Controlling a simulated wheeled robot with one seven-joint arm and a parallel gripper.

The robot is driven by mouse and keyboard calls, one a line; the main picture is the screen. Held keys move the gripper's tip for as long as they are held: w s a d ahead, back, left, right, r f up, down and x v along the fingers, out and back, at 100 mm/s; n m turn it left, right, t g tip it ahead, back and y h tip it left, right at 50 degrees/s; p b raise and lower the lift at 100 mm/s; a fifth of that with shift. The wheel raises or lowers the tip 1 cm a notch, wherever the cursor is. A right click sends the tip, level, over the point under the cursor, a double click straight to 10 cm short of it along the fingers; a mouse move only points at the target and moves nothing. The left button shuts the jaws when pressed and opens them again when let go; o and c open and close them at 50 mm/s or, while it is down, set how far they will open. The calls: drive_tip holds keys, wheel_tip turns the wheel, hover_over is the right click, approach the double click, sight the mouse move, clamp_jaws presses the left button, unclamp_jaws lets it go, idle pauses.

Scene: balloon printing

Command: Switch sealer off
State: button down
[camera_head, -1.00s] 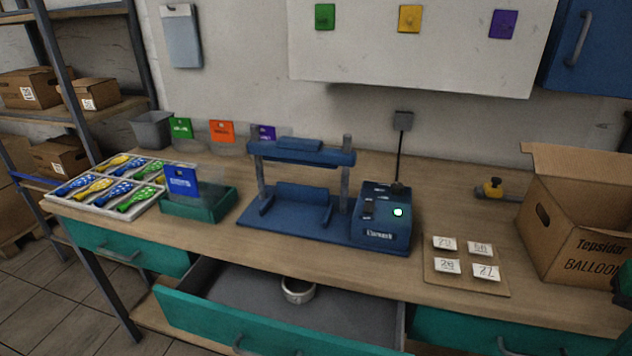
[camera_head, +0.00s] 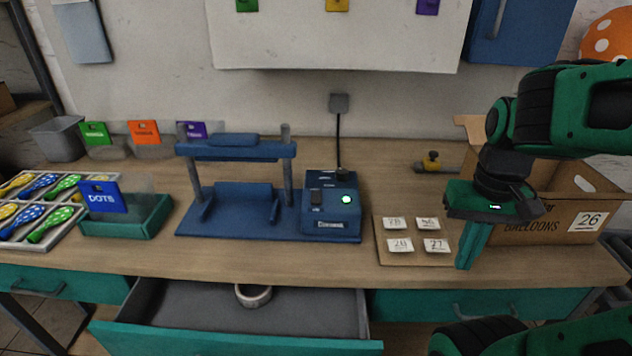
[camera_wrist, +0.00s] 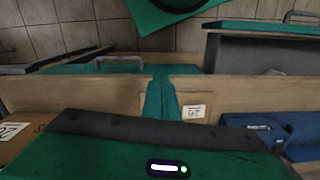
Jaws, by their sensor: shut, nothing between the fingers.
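The blue sealer (camera_head: 250,190) stands on the wooden bench, with its press bar raised on two posts. The switch's exact position is too small to tell. My gripper (camera_head: 466,262) is shut and empty, pointing down right of the number cards, well to the right of the sealer. In the wrist view the shut fingers (camera_wrist: 161,98) are over the bench, and part of the blue sealer (camera_wrist: 262,128) shows at right.
An open cardboard box (camera_head: 570,205) stands right, behind my gripper. A board with number cards (camera_head: 385,258) lies between sealer and gripper. A drawer (camera_head: 300,305) holding a tape roll (camera_head: 253,295) is open below.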

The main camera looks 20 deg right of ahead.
drive_tip(key=w+a+r+n, duration=0.2)
drive_tip(key=w+r+n, duration=0.25)
drive_tip(key=w, duration=0.25)
drive_tip(key=w+a+r+n, duration=0.3)
drive_tip(key=w+r+n, duration=0.1)
drive_tip(key=w+n, duration=0.15)
wheel_tip(320, 180, up, 8)
drive_tip(key=f+n+t, duration=0.1)
drive_tip(key=n+t, duration=0.1)
drive_tip(key=n, duration=0.8)
hover_over(317, 193)
drive_tip(key=s+a, duration=0.1)
drive_tip(key=s, duration=0.1)
drive_tip(key=shift+s+r+h, duration=0.15)
drive_tip(key=shift+r+h, duration=0.1)
drive_tip(key=shift+h, duration=0.15)
drive_tip(key=f, duration=0.4)
drive_tip(key=w+f, duration=0.1)
drive_tip(key=f, duration=0.4)
drive_tip(key=d+f, duration=0.1)
drive_tip(key=f, duration=0.4)
drive_tip(key=shift+w, duration=0.4)
drive_tip(key=shift+a, duration=0.1)
